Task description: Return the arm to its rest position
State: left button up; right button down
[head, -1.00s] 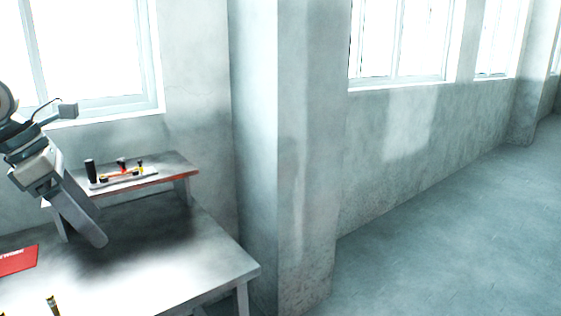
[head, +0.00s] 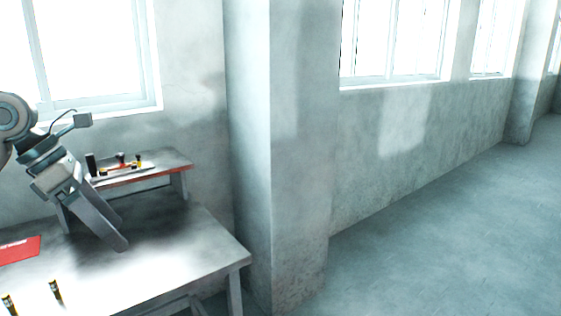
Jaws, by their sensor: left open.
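My left arm comes in from the left edge of the head view, over the grey work table (head: 195,250). My left gripper (head: 122,232) points down and to the right, with its fingers above the table's middle. It is open, and I see nothing between its fingers. My right gripper is not in view.
A small raised shelf (head: 180,160) at the table's back holds a black cylinder (head: 91,164) and several small items. A red flat item (head: 20,250) and two small yellow-black items, one of them here (head: 55,291), are at left. A wall pillar (head: 265,200) stands right of the table; open floor (head: 430,240) lies beyond.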

pick_arm(q)
jog(key=w+d+f+n+g+h, duration=0.1)
jog(key=w+d+f+n+h, duration=0.2)
jog(key=d+f+h, duration=0.5)
jog(key=w+d+f+n+g+h, duration=0.1)
jog(key=w+d+f+n+h, duration=0.3)
jog(key=d, duration=0.6)
jog(key=w+a+f+n+t+y, duration=0.2)
jog(key=f+n+t, duration=0.6)
jog(key=f+n, duration=0.45)
jog(key=w+a+f+n+t+y, duration=0.2)
jog(key=f+n+t, duration=0.7)
jog(key=f, duration=0.7)
jog(key=s+a+f+n+g+y, duration=0.15)
jog(key=s+f+n+y, duration=0.35)
jog(key=f, duration=0.8)
jog(key=s+a+f+n+g+y, duration=0.1)
jog(key=s+f+n+g+y, duration=0.15)
jog(key=s+f+n, duration=0.7)
jog(key=s+d+f+g+y, duration=0.1)
jog(key=s+f+g, duration=0.2)
jog(key=s+f, duration=0.8)
jog(key=s+d+f+n+g+y, duration=0.1)
jog(key=s+f+g+y, duration=0.1)
jog(key=s+f, duration=0.9)
jog(key=s, duration=0.3)
jog(key=shift+d+g, duration=0.35)
jog(key=shift+g, duration=0.05)
